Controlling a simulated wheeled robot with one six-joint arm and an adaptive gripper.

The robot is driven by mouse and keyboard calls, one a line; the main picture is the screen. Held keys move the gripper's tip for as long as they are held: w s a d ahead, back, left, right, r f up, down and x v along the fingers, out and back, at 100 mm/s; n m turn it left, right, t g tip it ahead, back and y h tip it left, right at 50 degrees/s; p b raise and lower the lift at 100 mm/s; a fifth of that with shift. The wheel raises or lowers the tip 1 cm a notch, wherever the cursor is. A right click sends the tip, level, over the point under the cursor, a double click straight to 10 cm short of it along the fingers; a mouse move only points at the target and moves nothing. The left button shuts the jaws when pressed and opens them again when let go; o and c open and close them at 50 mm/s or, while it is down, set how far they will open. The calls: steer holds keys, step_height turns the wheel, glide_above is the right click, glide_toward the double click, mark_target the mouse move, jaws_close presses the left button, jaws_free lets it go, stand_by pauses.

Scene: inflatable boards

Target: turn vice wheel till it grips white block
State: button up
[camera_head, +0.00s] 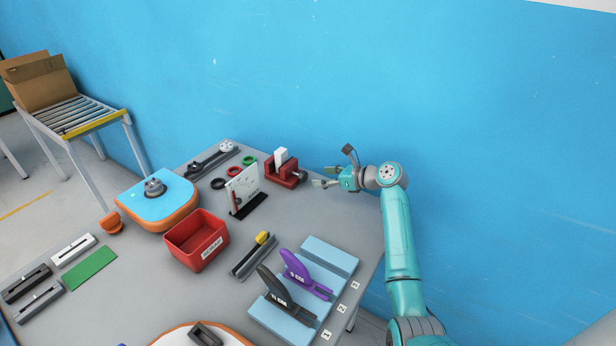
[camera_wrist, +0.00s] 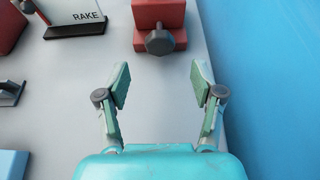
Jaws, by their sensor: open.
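The red vice (camera_head: 284,176) stands near the back edge of the grey table, close to the blue wall. The white block (camera_head: 281,156) sits upright between its jaws; whether they touch it cannot be told. The block does not show in the wrist view. There the vice (camera_wrist: 160,14) is at the top, with its dark grey wheel (camera_wrist: 160,42) facing my gripper. My gripper (camera_wrist: 160,84) is open and empty, with its fingers pointing at the wheel and short of it. In the head view my gripper (camera_head: 322,183) is just right of the vice, apart from it.
A white panel on a dark stand (camera_head: 244,190) stands left of the vice, marked RAKE in the wrist view (camera_wrist: 76,25). Several rings (camera_head: 233,171) lie behind it. A red bin (camera_head: 197,240) and blue boards (camera_head: 330,256) are nearer. The blue wall (camera_wrist: 270,80) is close on the right.

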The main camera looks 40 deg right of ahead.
mark_target(305, 176)
steer(key=x, duration=0.7)
steer(key=shift+w+a+f, duration=0.1)
steer(key=shift+w, duration=0.1)
steer(key=c, duration=1.1)
